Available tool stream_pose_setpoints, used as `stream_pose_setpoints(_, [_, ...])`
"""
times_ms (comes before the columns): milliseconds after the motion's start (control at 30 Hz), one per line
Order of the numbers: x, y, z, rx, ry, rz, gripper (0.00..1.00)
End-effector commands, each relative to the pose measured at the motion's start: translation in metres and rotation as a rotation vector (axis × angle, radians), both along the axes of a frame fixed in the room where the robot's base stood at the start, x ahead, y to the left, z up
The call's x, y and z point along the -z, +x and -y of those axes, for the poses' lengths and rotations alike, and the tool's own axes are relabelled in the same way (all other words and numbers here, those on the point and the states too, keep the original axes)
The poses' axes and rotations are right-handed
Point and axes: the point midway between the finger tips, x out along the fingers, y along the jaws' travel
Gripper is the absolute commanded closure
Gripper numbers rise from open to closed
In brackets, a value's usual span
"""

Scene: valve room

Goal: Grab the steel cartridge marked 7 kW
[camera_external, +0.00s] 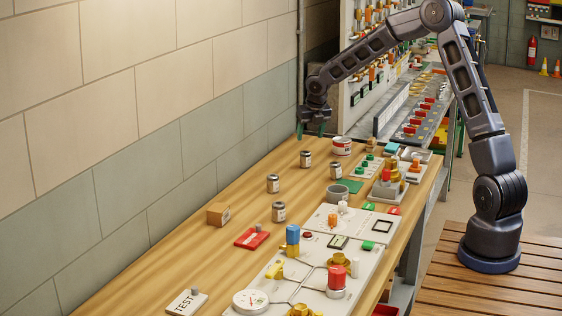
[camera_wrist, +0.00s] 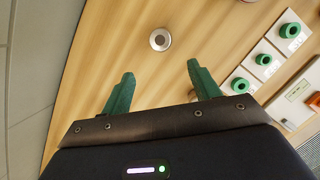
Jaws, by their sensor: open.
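Several small steel cartridges with pale labels stand upright on the wooden bench: one at the far end (camera_external: 305,159), one to its right (camera_external: 336,170), one nearer (camera_external: 273,183) and the nearest (camera_external: 279,211). Their markings are too small to read, so I cannot tell which is marked 7 kW. My gripper (camera_external: 311,131) hangs above the far end of the bench, fingers down, apart from the cartridges. In the wrist view my gripper (camera_wrist: 160,68) is open with green fingers spread and nothing between them. One cartridge (camera_wrist: 160,40), seen from above, lies just beyond the fingertips.
A red-and-white tin (camera_external: 341,145) stands near the far cartridges. Panels with green knobs (camera_wrist: 263,60) lie at right. The wall borders the left side.

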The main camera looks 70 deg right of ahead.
Motion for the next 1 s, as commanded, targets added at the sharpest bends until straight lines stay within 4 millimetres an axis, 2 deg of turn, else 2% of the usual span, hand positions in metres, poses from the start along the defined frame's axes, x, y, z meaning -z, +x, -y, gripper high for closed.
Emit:
stream_pose_setpoints(167, [0.015,0.008,0.013,-0.064,-0.005,-0.008,0.39])
stream_pose_setpoints(367, [0.030,0.011,0.017,-0.071,-0.005,-0.012,0.39])
stream_pose_setpoints(600, [0.061,0.018,0.023,-0.070,-0.005,-0.012,0.39])
stream_pose_setpoints(867, [0.076,0.024,0.027,-0.069,-0.004,-0.010,0.39])
stream_pose_setpoints(1000, [0.092,0.029,0.032,-0.069,-0.004,-0.012,0.39])
